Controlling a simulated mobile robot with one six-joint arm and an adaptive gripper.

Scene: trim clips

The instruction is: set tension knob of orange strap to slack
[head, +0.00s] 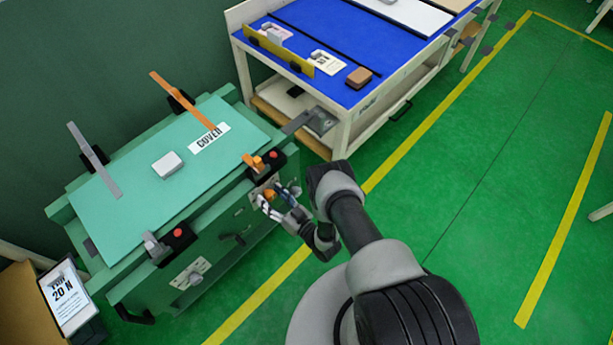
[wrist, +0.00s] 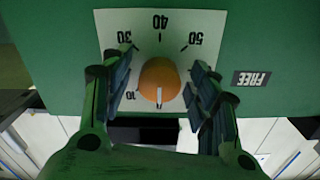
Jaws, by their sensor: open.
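The orange knob (wrist: 160,80) sits on a white dial plate (wrist: 146,23) on the green front in the wrist view. Its numbers appear upside down, with 40 above the knob. A white mark on the knob points down in the picture, away from the numbers. The knob also shows in the head view (head: 269,194). My gripper (wrist: 160,84) is open, with one finger on each side of the knob; contact cannot be told. In the head view my gripper (head: 281,205) is at the bench front. The orange strap (head: 183,101) lies at the right end of the cover (head: 130,165).
A FREE label (wrist: 251,78) is right of the dial. A grey strap (head: 95,158) and a second dial plate (head: 190,273) are at the bench's left end. A white block (head: 168,164) rests on the cover. A blue-topped table (head: 330,40) stands behind; green floor is open at right.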

